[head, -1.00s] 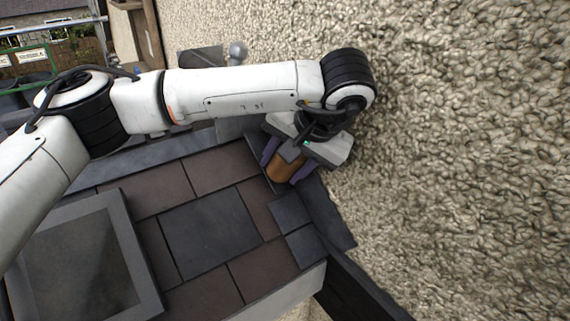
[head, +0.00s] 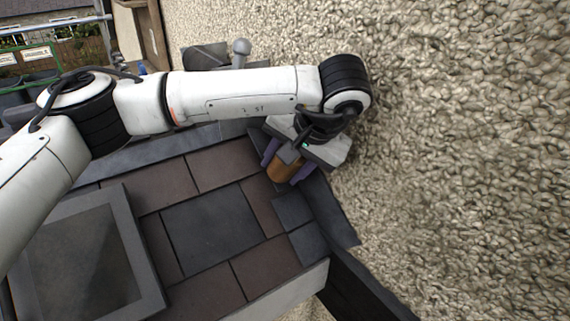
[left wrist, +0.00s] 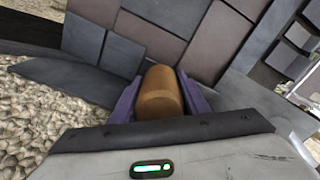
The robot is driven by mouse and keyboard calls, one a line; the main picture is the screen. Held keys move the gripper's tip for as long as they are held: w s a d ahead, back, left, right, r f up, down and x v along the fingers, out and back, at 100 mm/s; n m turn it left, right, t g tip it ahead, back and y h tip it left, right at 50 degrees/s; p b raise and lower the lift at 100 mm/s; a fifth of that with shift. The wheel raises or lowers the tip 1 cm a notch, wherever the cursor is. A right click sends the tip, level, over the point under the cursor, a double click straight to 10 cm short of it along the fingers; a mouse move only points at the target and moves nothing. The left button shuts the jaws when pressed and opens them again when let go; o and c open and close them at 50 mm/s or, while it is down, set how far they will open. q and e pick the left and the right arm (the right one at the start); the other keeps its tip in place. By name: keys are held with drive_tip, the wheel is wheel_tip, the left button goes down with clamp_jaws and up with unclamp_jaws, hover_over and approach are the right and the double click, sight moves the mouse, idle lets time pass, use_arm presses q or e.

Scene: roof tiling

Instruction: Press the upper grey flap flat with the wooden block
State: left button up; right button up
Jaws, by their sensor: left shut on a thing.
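My left gripper (head: 286,168) is shut on the wooden block (head: 284,167), a rounded brown piece between purple fingers. In the left wrist view the block (left wrist: 160,92) shows between the fingers, in front of the tiles. The gripper is at the roof's edge, close to the wall. A dark grey flap (head: 333,212) lies along the wall below the gripper, and also shows in the left wrist view (left wrist: 62,80). Grey material (head: 236,128) above the gripper is partly behind my arm; I cannot tell if it is the upper flap. Contact under the block is hidden. My right gripper is not in view.
Brown and grey tiles (head: 210,228) cover the roof, with a grey-framed window (head: 82,262) at lower left. The pebbled wall (head: 460,150) fills the right side. A dark beam (head: 365,290) runs along the lower right. A round-headed grey object (head: 241,47) stands behind my arm.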

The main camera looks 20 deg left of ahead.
use_arm(q)
drive_tip(key=shift+w+a+f, duration=0.15)
drive_tip(key=shift+a+f, duration=0.05)
drive_tip(key=shift+f, duration=0.15)
drive_tip(key=shift+b+x, duration=0.55)
drive_tip(key=shift+x, duration=0.75)
drive_tip(key=shift+r, duration=0.1)
drive_tip(key=shift+p+v, duration=0.95)
drive_tip(key=shift+v, duration=0.3)
drive_tip(key=shift+p+v, duration=1.75)
drive_tip(key=shift+v, duration=1)
